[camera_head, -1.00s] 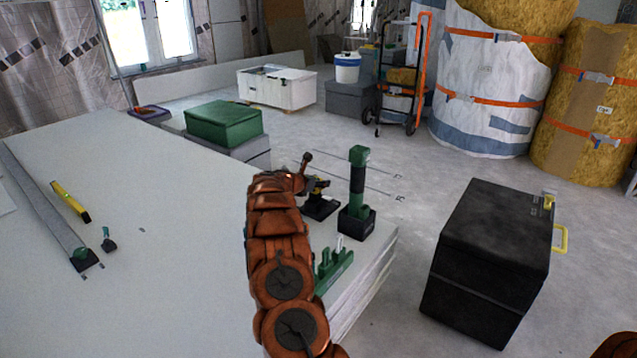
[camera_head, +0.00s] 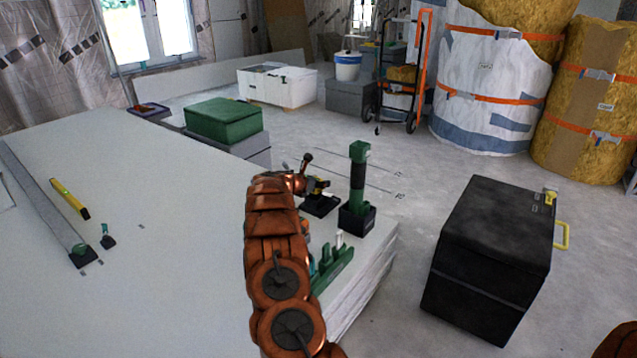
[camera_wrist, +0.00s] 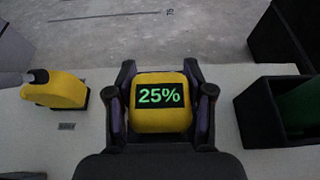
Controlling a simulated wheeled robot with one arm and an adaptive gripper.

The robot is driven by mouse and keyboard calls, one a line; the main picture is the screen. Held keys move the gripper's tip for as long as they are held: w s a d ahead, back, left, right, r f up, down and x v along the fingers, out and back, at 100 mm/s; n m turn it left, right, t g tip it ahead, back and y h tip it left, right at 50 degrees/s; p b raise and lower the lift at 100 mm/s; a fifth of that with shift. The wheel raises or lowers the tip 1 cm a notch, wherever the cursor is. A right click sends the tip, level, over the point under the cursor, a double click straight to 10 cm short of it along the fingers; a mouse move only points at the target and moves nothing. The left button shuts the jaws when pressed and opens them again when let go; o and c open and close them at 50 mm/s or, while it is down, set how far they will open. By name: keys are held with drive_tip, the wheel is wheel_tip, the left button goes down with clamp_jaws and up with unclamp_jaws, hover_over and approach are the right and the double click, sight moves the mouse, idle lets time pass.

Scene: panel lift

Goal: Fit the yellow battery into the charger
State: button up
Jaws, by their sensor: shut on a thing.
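The yellow battery (camera_wrist: 160,120), with a green "25%" on its dark display, sits between the two dark fingers of my gripper (camera_wrist: 160,88) in the wrist view. My gripper is shut on it. In the head view my arm reaches over the far right corner of the white panel stack, and the gripper is mostly hidden by the arm. A low black base (camera_head: 320,207) stands there, with a little yellow just above it. I cannot tell for certain that this base is the charger, nor whether the battery touches it; the battery's underside is hidden.
A yellow and black tool (camera_wrist: 52,90) stands left of my gripper in the wrist view. A black holder (camera_wrist: 243,118) with a green post (camera_head: 358,165) stands close to the right. A green rack (camera_head: 333,270) is nearer. The stack's edge and floor lie beyond.

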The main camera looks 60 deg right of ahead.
drive_tip(key=shift+f+b, duration=0.6)
drive_tip(key=shift+f, duration=0.3)
idle(0.7)
idle(0.3)
drive_tip(key=o, duration=1.4)
drive_tip(key=shift+c, duration=0.2)
drive_tip(key=v, duration=1.2)
